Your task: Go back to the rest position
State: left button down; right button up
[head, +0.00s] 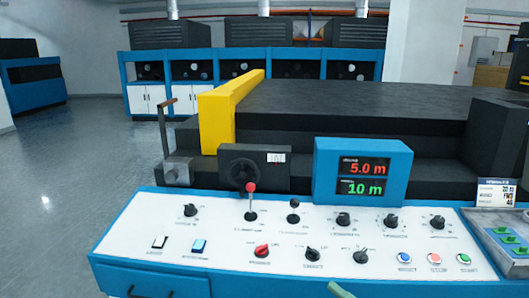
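Neither of my grippers shows in the head view. The control console (290,285) fills the lower part, with a white sloping top and a blue frame. Its top bears several black knobs, a red knob (262,251), a red-tipped lever (250,188) and a short black lever (294,204). A white switch (160,241) and a blue switch (199,246) are at the left. Blue, red and green buttons are at the right. The display box (362,145) reads 5.0 m in red and 10 m in green. A small pale green piece (340,290) shows at the bottom edge; I cannot tell what it is.
Behind the console stands a dark machine (350,105) with a yellow guard (215,117) and a brown-handled crank (166,130). A panel with green switches (505,240) is at the right. Blue cabinets (190,70) stand farther back. Open grey floor (70,170) lies at the left.

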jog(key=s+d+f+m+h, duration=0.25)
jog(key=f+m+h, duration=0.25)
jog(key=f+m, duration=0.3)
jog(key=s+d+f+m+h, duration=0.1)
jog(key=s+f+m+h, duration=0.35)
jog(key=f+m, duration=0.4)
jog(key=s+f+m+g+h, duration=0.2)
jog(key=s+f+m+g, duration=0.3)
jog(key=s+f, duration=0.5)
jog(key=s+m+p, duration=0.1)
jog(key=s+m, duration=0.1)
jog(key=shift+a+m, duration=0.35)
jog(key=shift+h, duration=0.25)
